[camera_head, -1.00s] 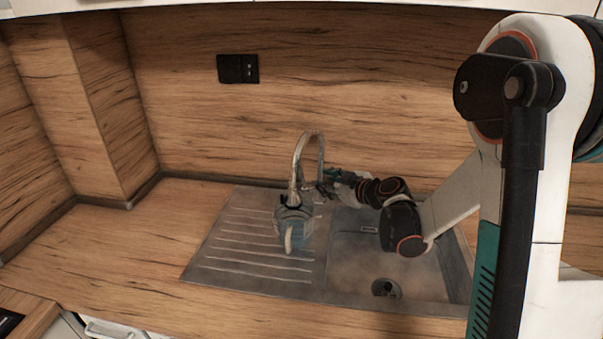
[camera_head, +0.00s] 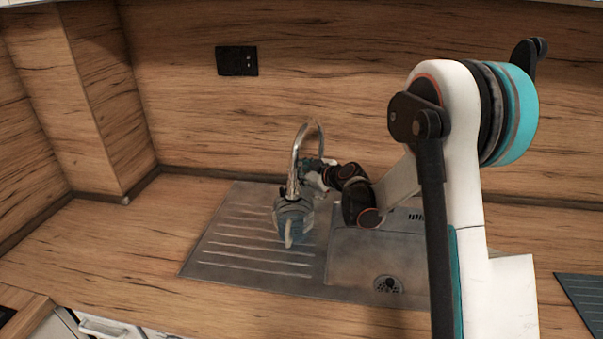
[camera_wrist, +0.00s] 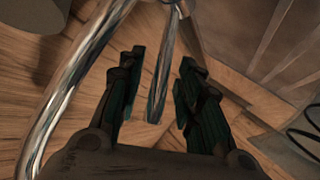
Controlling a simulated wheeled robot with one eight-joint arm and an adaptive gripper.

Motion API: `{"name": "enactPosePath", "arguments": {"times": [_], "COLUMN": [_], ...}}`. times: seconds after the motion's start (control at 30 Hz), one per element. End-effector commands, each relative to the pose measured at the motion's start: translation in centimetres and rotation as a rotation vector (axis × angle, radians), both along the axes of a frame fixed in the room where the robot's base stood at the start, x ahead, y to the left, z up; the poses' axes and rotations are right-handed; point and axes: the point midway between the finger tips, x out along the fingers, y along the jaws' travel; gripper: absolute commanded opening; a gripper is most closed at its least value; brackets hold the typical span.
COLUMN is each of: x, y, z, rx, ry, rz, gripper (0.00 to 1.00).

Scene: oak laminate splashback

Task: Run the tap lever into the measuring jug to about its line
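The measuring jug (camera_head: 291,219) stands upright on the ridged drainboard, below the curved chrome tap (camera_head: 296,155). It looks clear and bluish; its line and any water level are too small to tell. My gripper (camera_head: 309,170) is just behind and right of the tap, partly hidden by it. In the wrist view my gripper (camera_wrist: 160,85) has its two dark green fingers apart. A slim chrome rod, seemingly the tap lever (camera_wrist: 163,70), shows between them, with a visible gap on each side. The tap spout (camera_wrist: 62,100) curves along the left of that view.
The sink basin (camera_head: 350,270) with its drain lies right of the drainboard (camera_head: 230,255). The wooden counter (camera_head: 120,240) at left is clear. A black socket (camera_head: 237,61) is on the splashback. A dark panel (camera_head: 585,295) lies at far right.

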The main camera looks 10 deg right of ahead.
Motion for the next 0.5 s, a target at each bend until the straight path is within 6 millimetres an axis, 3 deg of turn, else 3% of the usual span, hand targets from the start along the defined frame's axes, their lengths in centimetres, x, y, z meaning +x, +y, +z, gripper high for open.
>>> {"name": "enactPosePath", "arguments": {"times": [0.23,0.4,0.5], "x": [0.06,0.05,0.05], "y": [0.01,0.0,-0.01], "z": [0.0,0.0,0.0], "rx": [0.0,0.001,0.001], "ry": [0.0,0.0,0.0], "rz": [0.0,0.0,0.0], "gripper": [0.33,0.0,0.0]}}
